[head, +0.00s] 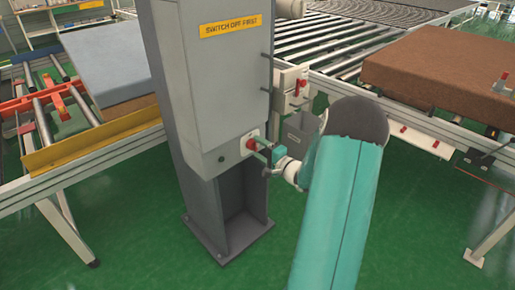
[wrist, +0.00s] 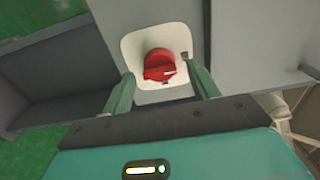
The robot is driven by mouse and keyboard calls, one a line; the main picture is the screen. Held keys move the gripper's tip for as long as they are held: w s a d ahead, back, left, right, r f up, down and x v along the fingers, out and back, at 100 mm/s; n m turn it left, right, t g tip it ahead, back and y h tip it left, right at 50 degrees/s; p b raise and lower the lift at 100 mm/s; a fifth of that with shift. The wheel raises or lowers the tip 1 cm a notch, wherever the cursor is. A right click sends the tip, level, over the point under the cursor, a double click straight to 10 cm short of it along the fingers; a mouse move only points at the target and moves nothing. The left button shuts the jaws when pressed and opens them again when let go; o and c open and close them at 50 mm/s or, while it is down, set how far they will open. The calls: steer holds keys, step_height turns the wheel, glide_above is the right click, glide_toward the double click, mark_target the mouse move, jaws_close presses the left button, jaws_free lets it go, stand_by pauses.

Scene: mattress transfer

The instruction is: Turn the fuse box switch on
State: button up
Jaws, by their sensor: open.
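The fuse box (head: 215,80) is a grey cabinet on a grey pedestal, with a yellow label reading "SWITCH OFF FIRST". Its red rotary switch (head: 251,144) sits on a pale plate low on the front face. In the wrist view the red switch (wrist: 158,65) is on a white plate (wrist: 133,46), just ahead of my gripper. My gripper (wrist: 162,84) is open, with one green finger on each side of the switch's lower part. I cannot tell whether the fingers touch the switch. In the head view my gripper (head: 264,148) is at the switch, partly hidden by my wrist.
A roller conveyor (head: 335,40) runs behind the box, with a brown mattress (head: 430,68) at right. Another conveyor with a yellow edge rail (head: 90,137) and a blue-grey panel (head: 108,68) stands at left. Green floor (head: 130,225) is open in front.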

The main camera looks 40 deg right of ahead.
steer(key=shift+w, duration=0.7)
steer(key=c, duration=1)
steer(key=shift+a+m, duration=0.1)
steer(key=shift+m, duration=0.3)
steer(key=m, duration=1.7)
steer(key=shift+w, duration=0.1)
